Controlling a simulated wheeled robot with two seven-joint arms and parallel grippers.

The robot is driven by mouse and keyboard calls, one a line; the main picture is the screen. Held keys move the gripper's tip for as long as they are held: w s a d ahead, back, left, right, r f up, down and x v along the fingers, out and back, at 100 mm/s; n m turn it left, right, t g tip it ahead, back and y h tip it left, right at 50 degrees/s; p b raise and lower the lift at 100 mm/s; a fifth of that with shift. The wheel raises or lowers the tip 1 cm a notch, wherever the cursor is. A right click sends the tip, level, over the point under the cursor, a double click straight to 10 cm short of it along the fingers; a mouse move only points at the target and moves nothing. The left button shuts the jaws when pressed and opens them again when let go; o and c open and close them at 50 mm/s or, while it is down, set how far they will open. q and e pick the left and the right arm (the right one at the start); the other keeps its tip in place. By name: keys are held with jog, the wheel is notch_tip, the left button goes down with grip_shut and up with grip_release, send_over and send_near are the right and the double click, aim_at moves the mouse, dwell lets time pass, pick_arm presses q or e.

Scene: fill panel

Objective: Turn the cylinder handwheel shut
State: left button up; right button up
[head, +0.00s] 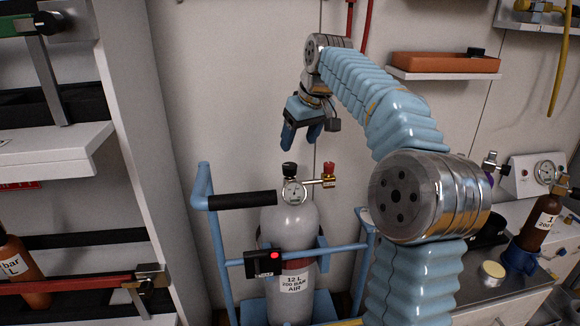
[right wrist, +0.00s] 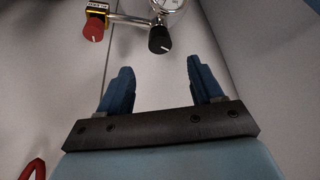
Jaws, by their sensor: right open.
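A grey gas cylinder (head: 289,226) labelled 12 L 200 bar air stands upright in a blue trolley. A black handwheel (head: 290,169) sits on top of its valve, above a round gauge (head: 294,192). A red knob (head: 330,168) is on a side fitting to the right. My right gripper (head: 301,141) is open and empty, above the black handwheel and apart from it. In the right wrist view the black handwheel (right wrist: 160,40) shows beyond the gap between the open fingers (right wrist: 159,66), with the red knob (right wrist: 93,31) to its left. My left gripper is not in view.
The blue trolley (head: 205,235) has a black grip (head: 241,201) left of the valve. Shelves (head: 60,150) stand at left. A bench (head: 510,280) at right holds a brown bottle (head: 537,222). An orange tray (head: 445,63) sits on a wall shelf.

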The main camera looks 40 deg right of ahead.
aim_at(290, 166)
jog(key=b+x, duration=0.1)
jog(key=x, duration=0.8)
jog(key=shift+f, duration=0.2)
jog(key=c, duration=1)
jog(key=shift+c, duration=0.2)
